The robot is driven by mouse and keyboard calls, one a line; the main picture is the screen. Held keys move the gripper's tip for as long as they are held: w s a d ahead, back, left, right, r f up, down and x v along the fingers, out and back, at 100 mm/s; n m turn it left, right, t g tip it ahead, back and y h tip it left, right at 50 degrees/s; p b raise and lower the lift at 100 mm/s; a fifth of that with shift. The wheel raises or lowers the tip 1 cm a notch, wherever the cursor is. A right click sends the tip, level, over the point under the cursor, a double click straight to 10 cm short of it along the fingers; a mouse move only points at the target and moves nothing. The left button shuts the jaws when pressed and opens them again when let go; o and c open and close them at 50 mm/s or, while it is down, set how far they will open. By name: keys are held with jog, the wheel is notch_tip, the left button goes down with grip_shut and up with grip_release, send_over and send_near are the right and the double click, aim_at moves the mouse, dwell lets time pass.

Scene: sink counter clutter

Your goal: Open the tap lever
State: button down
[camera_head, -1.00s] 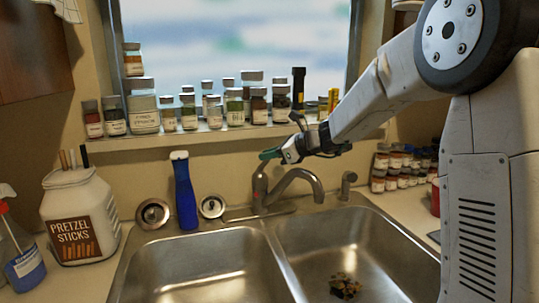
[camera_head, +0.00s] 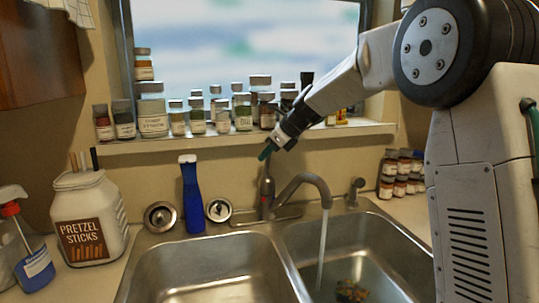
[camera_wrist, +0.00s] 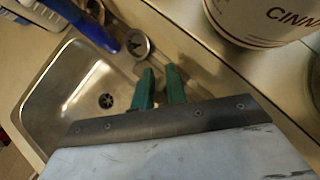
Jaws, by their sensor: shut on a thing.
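The grey metal tap (camera_head: 267,192) stands behind the divider between the two sink basins, its curved spout (camera_head: 302,182) pointing right. A stream of water (camera_head: 322,245) runs from the spout into the right basin. My gripper (camera_head: 267,152) is at the top of the tap, its green fingertips by the lever. The fingers hide most of the lever in the head view. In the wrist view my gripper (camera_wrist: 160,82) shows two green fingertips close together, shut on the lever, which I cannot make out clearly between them.
Several spice jars (camera_head: 196,115) line the window sill close behind my gripper. A blue bottle (camera_head: 192,195) and a pretzel jar (camera_head: 88,218) stand left of the tap. More jars (camera_head: 402,173) sit at right. Brown scraps (camera_head: 350,290) lie in the right basin.

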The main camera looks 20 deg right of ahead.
jog(key=c, duration=1.4)
grip_release()
jog(key=v, duration=0.7)
jog(key=shift+s+d+r, duration=0.15)
jog(key=shift+s+r, duration=0.05)
jog(key=shift+r, duration=0.1)
